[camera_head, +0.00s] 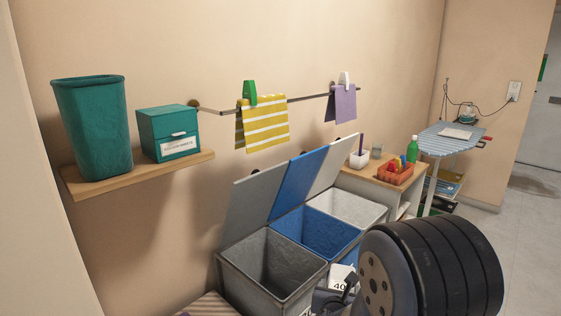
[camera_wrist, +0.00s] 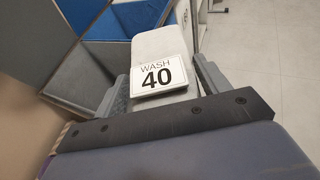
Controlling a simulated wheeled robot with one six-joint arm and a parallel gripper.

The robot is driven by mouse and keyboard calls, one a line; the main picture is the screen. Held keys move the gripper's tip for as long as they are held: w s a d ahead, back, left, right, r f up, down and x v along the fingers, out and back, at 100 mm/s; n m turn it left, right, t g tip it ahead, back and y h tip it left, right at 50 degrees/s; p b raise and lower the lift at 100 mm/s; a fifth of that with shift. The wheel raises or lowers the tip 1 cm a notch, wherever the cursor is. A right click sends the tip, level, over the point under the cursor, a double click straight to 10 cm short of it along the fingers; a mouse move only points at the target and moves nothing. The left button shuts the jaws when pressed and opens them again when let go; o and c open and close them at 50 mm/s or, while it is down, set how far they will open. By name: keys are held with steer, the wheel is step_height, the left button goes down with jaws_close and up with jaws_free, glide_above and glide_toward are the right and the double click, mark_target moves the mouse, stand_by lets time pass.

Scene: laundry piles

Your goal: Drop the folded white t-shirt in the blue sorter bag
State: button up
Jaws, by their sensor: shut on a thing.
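My gripper (camera_wrist: 163,76) is shut on a pale, flat, folded piece that looks like the folded white t-shirt (camera_wrist: 155,46); its sides lie between the two grey fingers. A white "WASH 40" card (camera_wrist: 158,74) shows in front of the pale piece; how it is attached I cannot tell. The blue sorter bag (camera_head: 318,235) is open, in the middle of the sorter, its blue lid (camera_head: 301,185) raised against the wall. In the head view my gripper (camera_head: 343,288) is low, near the blue bag's front, partly hidden by my arm.
A grey bag (camera_head: 277,262) stands left of the blue one and a white bag (camera_head: 350,207) right. A wooden shelf (camera_head: 150,172) holds a teal bin and box. A low cabinet (camera_head: 372,177) and ironing board (camera_head: 445,143) stand at right. Floor is clear at far right.

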mark_target(340, 286)
step_height(340, 286, up, 10)
steer(key=p, duration=0.8)
steer(key=shift+r+p, duration=0.1)
steer(key=shift+p, duration=0.2)
